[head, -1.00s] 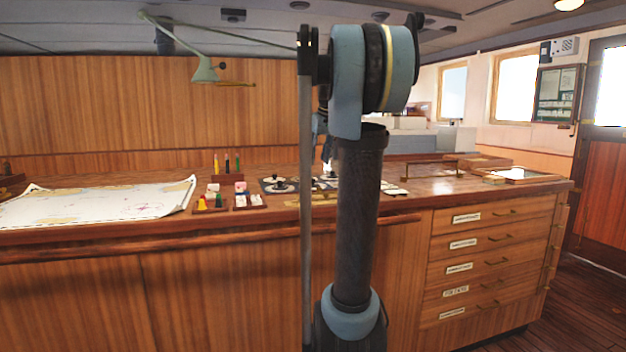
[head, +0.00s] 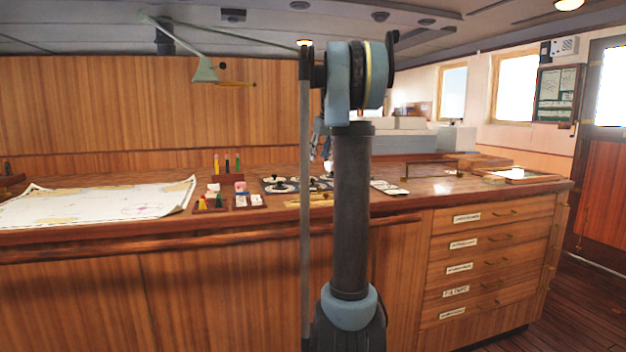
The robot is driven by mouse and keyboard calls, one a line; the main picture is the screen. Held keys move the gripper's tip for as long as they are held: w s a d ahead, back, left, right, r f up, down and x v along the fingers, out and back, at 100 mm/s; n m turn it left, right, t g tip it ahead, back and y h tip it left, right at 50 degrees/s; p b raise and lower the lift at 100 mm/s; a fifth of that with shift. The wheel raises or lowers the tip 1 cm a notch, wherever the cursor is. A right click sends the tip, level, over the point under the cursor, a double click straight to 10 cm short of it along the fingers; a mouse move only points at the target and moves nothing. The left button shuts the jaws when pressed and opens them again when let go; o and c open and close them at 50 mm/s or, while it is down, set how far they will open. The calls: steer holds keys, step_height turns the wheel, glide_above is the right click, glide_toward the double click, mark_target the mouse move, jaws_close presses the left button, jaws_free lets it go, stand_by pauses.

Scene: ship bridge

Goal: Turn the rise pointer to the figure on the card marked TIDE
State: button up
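A dark board (head: 267,187) with pale round dials (head: 281,186) and small dark pointers lies on the wooden counter, left of my arm and partly behind it. I cannot tell which pointer is the rise pointer. White cards (head: 388,187) lie flat just right of my arm; their writing is too small to read, so I cannot pick out the TIDE card. My gripper (head: 315,153) is mostly hidden behind my arm and the thin post, above the dials. Its fingers are too small and covered to show whether they are open or whether they touch anything.
A chart (head: 100,203) covers the counter's left part. A small tray (head: 210,208) with coloured pieces and a box (head: 250,206) with white pieces stand left of the dials. A brass strip (head: 315,200) lies in front.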

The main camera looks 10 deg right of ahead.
mark_target(314, 180)
steer(key=x, duration=1)
steer(key=shift+w+f, duration=0.15)
steer(key=shift+f, duration=0.15)
steer(key=shift+c, duration=0.6)
jaws_close()
